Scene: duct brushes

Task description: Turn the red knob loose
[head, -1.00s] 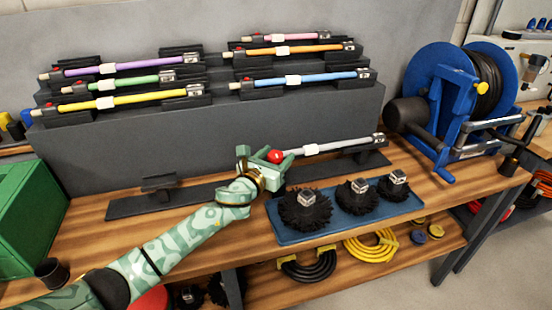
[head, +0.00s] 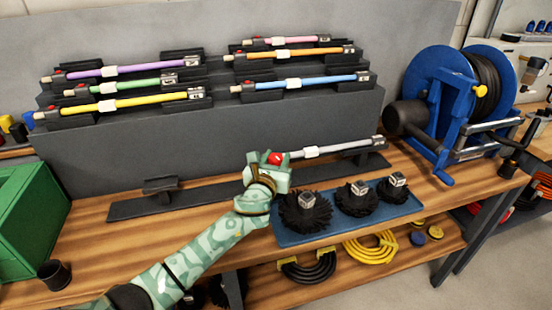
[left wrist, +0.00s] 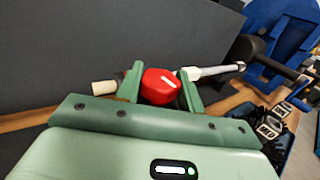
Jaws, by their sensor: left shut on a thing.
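The red knob (head: 275,158) sits at the left end of a grey rod (head: 335,149) that lies level in a low black holder on the bench. My left gripper (head: 270,160) is at the knob. In the left wrist view the red knob (left wrist: 160,86) sits between the two green fingers (left wrist: 160,88), which are shut on it. A tan tip (left wrist: 104,87) sticks out to the left of the fingers, and the grey rod (left wrist: 215,71) runs off to the right. My right gripper is not in view.
A blue tray (head: 350,222) with several black round brushes stands just right of my gripper. Coloured rods rest on a stepped grey rack (head: 230,135) behind. A blue hose reel (head: 440,110) stands right, a green box (head: 25,210) left.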

